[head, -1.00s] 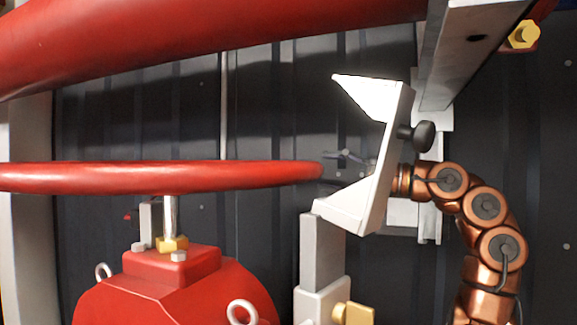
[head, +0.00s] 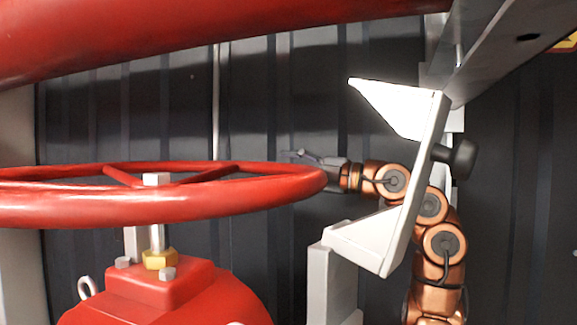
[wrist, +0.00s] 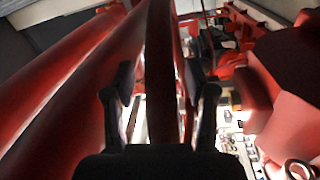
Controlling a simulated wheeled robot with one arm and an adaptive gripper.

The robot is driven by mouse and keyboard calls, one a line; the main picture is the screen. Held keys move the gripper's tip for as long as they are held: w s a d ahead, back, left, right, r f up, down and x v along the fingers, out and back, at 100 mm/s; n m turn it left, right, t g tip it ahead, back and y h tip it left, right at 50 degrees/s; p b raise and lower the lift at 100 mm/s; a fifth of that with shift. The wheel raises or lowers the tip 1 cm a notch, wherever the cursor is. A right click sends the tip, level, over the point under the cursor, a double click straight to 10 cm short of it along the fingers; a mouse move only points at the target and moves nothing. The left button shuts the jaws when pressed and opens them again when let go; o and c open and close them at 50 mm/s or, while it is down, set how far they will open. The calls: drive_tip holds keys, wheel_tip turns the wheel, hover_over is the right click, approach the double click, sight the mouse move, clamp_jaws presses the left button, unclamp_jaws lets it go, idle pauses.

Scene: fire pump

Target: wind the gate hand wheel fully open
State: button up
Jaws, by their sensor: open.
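The gate hand wheel (head: 240,201) is a large red ring with spokes, lying level on a pale stem above a red valve body (head: 190,297) in the head view. My gripper (head: 308,158) is at the right end of its rim, partly hidden behind the rim. In the wrist view my gripper (wrist: 161,100) has its two dark fingers spread apart. A red bar that looks like the wheel rim (wrist: 160,50) runs lengthwise through the gap between them. I cannot tell whether either finger touches it.
A white angled bracket (head: 425,170) stands in front of my arm, with a black knob (head: 456,158) on it. A thick red pipe (head: 200,38) crosses above the wheel. A grey beam (head: 510,45) is at upper right. A dark ribbed wall (head: 100,115) is behind.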

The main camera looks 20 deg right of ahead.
drive_tip(key=shift+a, duration=0.1)
drive_tip(key=shift+c, duration=0.4)
clamp_jaws()
